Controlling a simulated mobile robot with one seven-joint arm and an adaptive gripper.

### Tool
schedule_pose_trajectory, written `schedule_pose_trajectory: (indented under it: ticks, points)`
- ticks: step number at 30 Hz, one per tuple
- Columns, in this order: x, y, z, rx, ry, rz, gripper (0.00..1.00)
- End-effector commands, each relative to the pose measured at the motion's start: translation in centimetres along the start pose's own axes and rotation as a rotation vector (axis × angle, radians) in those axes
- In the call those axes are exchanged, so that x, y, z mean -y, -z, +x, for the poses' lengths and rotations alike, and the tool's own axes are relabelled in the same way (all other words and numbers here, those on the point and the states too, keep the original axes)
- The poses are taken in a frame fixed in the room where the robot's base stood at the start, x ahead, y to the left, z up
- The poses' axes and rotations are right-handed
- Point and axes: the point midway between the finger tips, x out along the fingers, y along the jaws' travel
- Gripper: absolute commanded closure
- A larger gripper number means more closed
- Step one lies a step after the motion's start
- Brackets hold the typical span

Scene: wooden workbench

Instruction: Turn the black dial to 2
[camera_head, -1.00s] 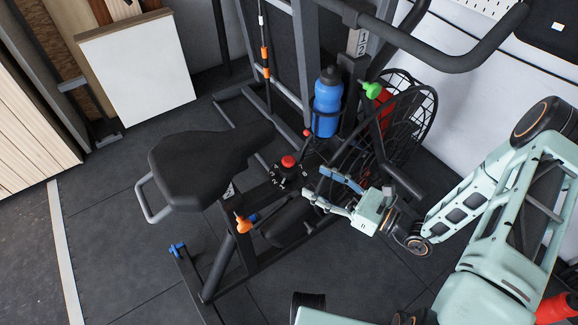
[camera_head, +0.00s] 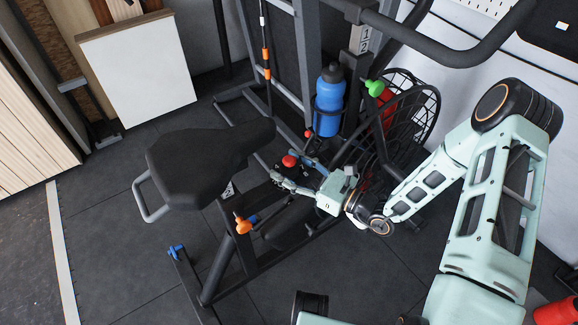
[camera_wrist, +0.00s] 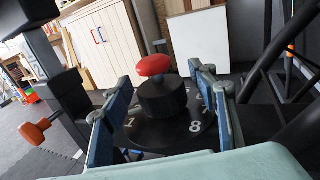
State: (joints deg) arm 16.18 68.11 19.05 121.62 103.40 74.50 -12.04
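The black dial (camera_wrist: 162,97) is a round black knob with a red top (camera_wrist: 153,65), set on a dark disc with white numerals. In the head view the red top (camera_head: 289,161) shows on the frame beside the seat, with the numerals largely covered by my gripper (camera_head: 297,181). My gripper is open. In the wrist view its blue-padded fingers appear on either side of the dial, with visible gaps and no clear contact.
The black seat (camera_head: 205,165) is left of the dial. A blue bottle (camera_head: 328,103) stands in a holder behind it, near the caged wheel (camera_head: 418,105). An orange knob (camera_head: 243,224) is at the lower left. Dark frame bars surround the dial closely.

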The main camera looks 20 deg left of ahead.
Motion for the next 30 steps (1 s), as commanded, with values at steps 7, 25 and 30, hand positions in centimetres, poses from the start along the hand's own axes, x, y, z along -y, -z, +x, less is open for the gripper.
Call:
schedule_pose_trajectory:
  ticks: [7,25,30]
  points:
    - [0.0,0.01,-0.03,0.0,0.0,0.0,0.75]
    - [-0.19,-0.22,-0.07,-0.001,0.145,0.008,0.88]
    - [-0.19,-0.28,-0.08,-0.003,0.274,0.01,0.88]
